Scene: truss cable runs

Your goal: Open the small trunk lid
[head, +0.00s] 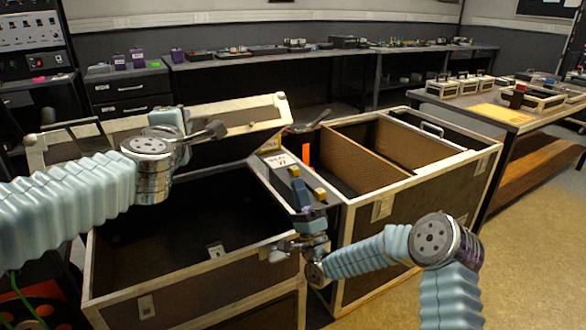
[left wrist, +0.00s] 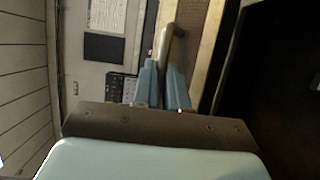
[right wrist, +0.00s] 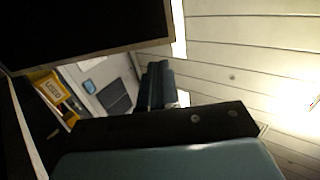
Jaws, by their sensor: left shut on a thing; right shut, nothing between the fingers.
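The small trunk (head: 180,310) stands at front left, its dark inside visible. Its lid (head: 255,112), a dark panel with a pale rim, is raised and tilted up at the trunk's back side. My left gripper (head: 215,130) is at the lid. In the left wrist view, its blue fingers (left wrist: 165,80) are shut on a grey bar handle (left wrist: 174,40) beside a pale-edged brown panel. My right gripper (head: 298,187) is shut and empty by the trunk's right side. Its dark fingers also show in the right wrist view (right wrist: 156,72).
A larger open trunk (head: 475,170) with brown dividers (head: 372,152) stands close on the right. A white label card (head: 280,161) sits between the trunks. Benches with gear (head: 225,58) line the back wall, and a table (head: 487,113) is at right. Floor is clear at front right.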

